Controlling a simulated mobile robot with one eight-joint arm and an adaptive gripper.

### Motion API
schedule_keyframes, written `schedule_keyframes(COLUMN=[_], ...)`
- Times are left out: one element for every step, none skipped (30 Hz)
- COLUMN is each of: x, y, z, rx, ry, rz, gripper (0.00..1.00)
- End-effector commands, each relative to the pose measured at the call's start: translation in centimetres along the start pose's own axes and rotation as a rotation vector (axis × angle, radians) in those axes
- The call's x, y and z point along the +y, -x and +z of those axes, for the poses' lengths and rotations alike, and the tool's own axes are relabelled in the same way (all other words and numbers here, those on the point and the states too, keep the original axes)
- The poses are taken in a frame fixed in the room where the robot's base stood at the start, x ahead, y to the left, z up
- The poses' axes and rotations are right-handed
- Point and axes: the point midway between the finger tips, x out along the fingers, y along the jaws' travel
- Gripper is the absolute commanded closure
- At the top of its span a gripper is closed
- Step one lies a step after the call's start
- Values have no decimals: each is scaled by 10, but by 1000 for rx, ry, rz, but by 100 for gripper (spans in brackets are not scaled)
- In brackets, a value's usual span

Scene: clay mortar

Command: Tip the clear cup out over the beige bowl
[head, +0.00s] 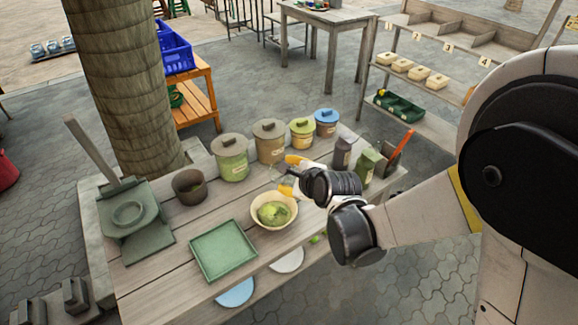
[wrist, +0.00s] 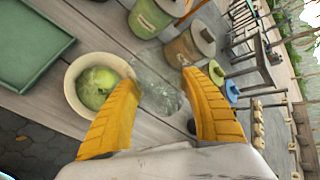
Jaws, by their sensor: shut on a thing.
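The beige bowl (head: 255,219) stands on the wooden table with a green lump or contents inside. In the wrist view the bowl (wrist: 69,92) lies just left of my fingers. The clear cup (wrist: 156,88) is between my yellow fingertips. It is see-through and faint, so its tilt and contents are hard to tell. My gripper (head: 285,175) is shut on the cup, beside the bowl's upper right side in the head view. In the wrist view my gripper (wrist: 160,82) has one finger on each side of the cup.
A green tray (head: 222,250) lies left of the bowl. A dark brown pot (head: 189,188) and several lidded canisters (head: 231,158) line the back. Dark and green containers (head: 367,166) stand to the right, near my arm. A green press-like stand (head: 135,220) is at the left.

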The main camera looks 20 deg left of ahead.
Motion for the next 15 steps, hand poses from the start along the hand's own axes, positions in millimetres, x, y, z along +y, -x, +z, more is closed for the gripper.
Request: schedule_keyframes(x=[-2,-3,1,4,6,9,11,13,15,17,18,20,21,22,22], y=[0,0,-2,-4,-5,-6,-8,-9,-10,-11,-12,-12,-12,-12,-12], z=[-3,-3,-4,-4,-4,-4,-4,-4,-3,-3,-2,-1,0,1,2], rx=[-25,-46,-75,-98,-122,-155,-180,-206,-240,-265,-289,-316,-335,-351,-370], ry=[-54,-87,-135,-173,-214,-268,-311,-353,-409,-450,-490,-536,-567,-594,-623], rz=[20,32,53,69,85,108,126,143,166,183,200,219,232,244,257], gripper=[77,77,77,77,77,77,77,77,77,77,77,77,77,77,77])
